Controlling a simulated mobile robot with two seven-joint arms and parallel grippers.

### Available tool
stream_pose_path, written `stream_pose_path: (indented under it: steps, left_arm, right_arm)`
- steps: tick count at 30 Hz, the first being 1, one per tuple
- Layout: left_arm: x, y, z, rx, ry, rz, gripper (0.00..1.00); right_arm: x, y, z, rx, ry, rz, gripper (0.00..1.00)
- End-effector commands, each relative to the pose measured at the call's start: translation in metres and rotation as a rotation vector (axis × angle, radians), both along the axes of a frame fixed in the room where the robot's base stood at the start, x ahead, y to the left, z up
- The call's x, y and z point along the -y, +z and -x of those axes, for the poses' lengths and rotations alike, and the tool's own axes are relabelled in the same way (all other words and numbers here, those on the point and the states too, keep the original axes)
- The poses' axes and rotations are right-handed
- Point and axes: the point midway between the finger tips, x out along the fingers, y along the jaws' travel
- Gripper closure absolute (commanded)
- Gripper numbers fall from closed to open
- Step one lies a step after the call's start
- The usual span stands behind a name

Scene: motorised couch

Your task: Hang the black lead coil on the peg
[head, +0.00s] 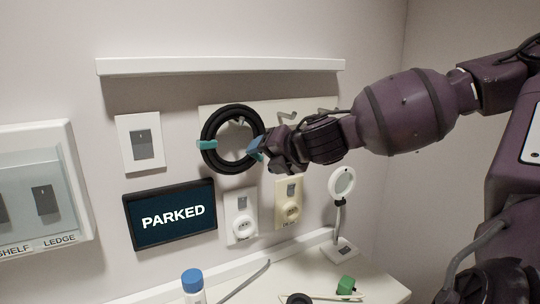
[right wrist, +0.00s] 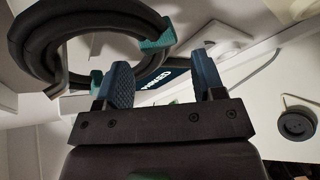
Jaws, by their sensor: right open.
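The black lead coil (head: 228,167) is a thick ring with teal ties, upright against the wall board. It also fills the upper left of the right wrist view (right wrist: 28,45). A grey peg (head: 241,121) shows inside the ring near its top, and the coil appears to hang on it; the exact contact is hidden. My right gripper (head: 257,148) is at the coil's right side, near a teal tie. In the right wrist view its two blue fingers (right wrist: 163,82) are apart, with nothing gripped between them. My left gripper is out of view.
A white shelf (head: 220,66) runs above the coil. A PARKED screen (head: 172,216), switches and sockets (head: 240,217) are on the wall below. The white counter (head: 385,288) holds a blue-capped bottle (head: 192,284), a magnifier lamp (head: 342,183) and a green item (head: 346,284).

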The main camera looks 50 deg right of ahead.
Motion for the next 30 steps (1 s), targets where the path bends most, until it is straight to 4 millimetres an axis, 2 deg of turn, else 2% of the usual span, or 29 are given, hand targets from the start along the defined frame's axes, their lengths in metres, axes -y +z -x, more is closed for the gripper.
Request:
stream_pose_path:
  steps: [8,23,30]
  left_arm:
    - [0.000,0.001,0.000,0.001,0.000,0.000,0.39]
    - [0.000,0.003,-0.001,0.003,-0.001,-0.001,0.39]
    - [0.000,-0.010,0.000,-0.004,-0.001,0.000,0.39]
  right_arm:
    - [0.000,0.008,0.015,0.002,0.001,0.006,0.37]
    - [-0.003,0.035,0.076,0.003,-0.002,0.002,0.37]
    - [-0.003,0.039,0.090,0.002,0.000,0.003,0.37]
